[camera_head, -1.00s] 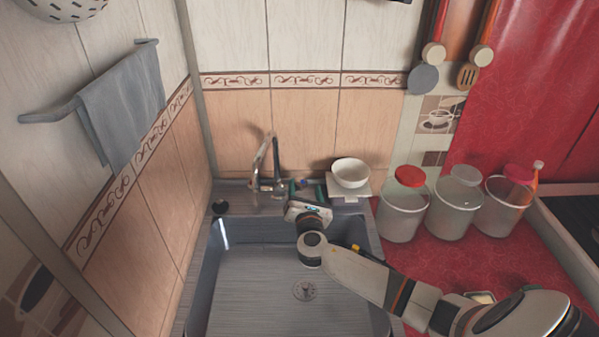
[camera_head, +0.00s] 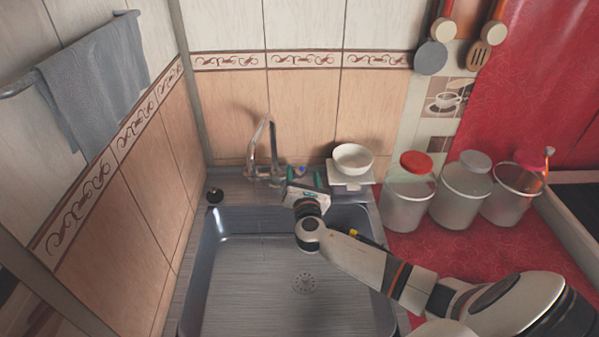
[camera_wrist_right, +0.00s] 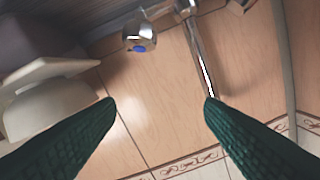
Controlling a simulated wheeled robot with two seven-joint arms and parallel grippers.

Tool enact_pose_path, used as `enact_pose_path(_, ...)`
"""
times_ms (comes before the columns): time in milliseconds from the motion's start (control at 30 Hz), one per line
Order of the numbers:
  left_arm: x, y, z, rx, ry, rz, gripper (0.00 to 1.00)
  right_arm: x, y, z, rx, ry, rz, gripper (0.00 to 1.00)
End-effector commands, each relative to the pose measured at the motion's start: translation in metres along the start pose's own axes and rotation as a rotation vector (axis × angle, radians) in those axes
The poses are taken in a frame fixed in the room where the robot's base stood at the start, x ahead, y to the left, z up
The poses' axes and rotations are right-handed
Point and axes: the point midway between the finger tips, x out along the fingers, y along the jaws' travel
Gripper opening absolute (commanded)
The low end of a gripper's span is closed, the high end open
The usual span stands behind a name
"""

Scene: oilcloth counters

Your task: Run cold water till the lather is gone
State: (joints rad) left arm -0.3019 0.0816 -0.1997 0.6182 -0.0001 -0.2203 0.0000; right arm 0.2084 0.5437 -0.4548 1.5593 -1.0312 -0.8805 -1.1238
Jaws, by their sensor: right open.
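A metal tap (camera_head: 264,158) stands behind the steel sink (camera_head: 290,262). In the right wrist view its round chrome knob with a blue mark (camera_wrist_right: 139,36) is above and between my fingers, with the slim spout (camera_wrist_right: 198,58) to its right. My right gripper (camera_head: 304,176) is just right of the tap at the sink's back edge. Its green fingers (camera_wrist_right: 158,104) are open with nothing between the tips. I see no water stream and no clear lather in the basin. My left gripper is out of view.
A white bowl (camera_head: 353,157) sits on a white stand (camera_head: 350,183) right of my right gripper. Lidded jars (camera_head: 409,203) stand on the red counter further right. A dark round stopper (camera_head: 215,195) lies at the sink's back left corner. The basin's left part is clear.

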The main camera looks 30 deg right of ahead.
Motion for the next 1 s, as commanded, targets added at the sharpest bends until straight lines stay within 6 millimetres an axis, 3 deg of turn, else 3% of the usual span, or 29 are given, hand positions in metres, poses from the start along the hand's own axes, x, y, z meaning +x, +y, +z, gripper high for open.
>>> enact_pose_path(33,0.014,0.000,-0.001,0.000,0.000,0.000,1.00,0.000,0.005,0.013,0.000,0.000,0.000,0.63)
enact_pose_path(300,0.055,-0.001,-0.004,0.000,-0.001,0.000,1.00,0.000,0.021,0.051,0.000,0.000,0.000,0.63)
enact_pose_path(567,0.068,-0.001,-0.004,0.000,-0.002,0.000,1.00,0.003,0.026,0.063,0.000,0.001,0.000,0.63)
enact_pose_path(767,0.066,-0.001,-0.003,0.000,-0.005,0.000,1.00,0.027,0.025,0.061,-0.001,0.003,0.001,0.63)
enact_pose_path(1000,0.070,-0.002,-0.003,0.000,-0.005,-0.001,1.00,0.076,0.025,0.062,-0.001,0.002,0.002,0.63)
